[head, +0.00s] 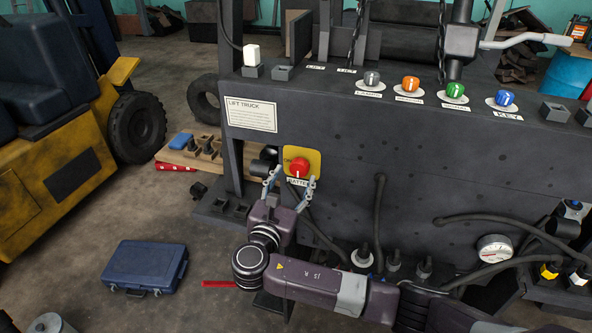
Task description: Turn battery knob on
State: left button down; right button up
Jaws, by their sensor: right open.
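The red battery knob (300,168) sits on a yellow plate (315,158) on the dark front panel of the stripped forklift (380,150). A partly covered label is just below the knob. My right gripper (291,182) comes up from below, its two fingers open and spread to either side of the knob's lower part. I cannot tell whether the fingers touch the knob. The knob's exact turn angle is too small to read. My left gripper is not in view.
Grey, orange, green and blue knobs (456,90) line the panel's top. Black hoses (380,215) hang below, near a gauge (495,248). A blue case (147,267) lies on the floor at the left, near a yellow forklift (60,165). Floor between them is clear.

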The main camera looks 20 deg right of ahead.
aim_at(299, 167)
jog(key=shift+x, duration=1.4)
jog(key=c, duration=1.2)
